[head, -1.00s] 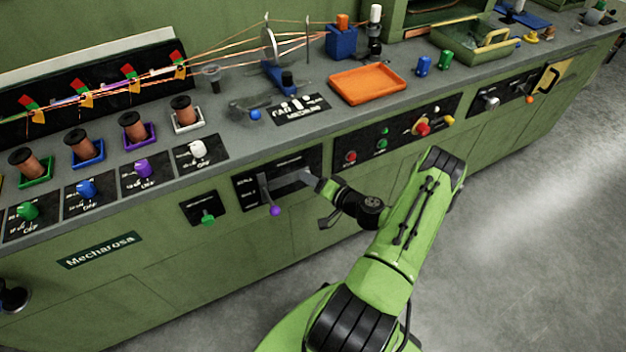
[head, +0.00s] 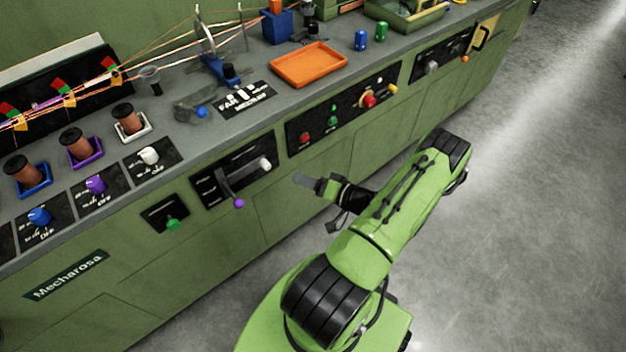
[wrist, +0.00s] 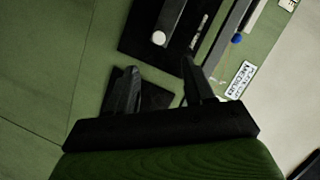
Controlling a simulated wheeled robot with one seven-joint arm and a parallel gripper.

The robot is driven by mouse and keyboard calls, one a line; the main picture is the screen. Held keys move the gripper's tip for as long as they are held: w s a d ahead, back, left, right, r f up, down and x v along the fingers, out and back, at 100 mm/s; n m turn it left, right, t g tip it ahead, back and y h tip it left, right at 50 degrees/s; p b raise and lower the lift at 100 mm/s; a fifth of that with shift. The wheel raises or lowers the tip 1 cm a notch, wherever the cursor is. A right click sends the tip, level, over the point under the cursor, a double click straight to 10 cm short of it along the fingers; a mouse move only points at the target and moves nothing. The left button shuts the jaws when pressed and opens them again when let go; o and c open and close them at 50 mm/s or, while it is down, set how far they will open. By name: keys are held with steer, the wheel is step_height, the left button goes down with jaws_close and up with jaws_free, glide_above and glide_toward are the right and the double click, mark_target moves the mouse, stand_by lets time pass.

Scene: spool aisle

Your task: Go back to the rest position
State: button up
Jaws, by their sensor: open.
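My gripper (head: 318,186) is in front of the green machine's front face, at the end of my green arm. In the wrist view, my gripper (wrist: 156,76) shows two black fingers spread apart with nothing between them. In the head view it stands apart from the lever panel (head: 215,190), to the right of it. That panel carries a lever with a purple knob (head: 239,203) and a white-ended handle (head: 264,164). Part of a dark panel with a round white knob (wrist: 158,38) shows beyond the fingers in the wrist view.
A panel with a red button (head: 305,138) and a green knob (head: 174,224) are on the front. Bare grey floor (head: 530,220) lies to the right.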

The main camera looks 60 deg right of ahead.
steer(key=shift+v, duration=1.05)
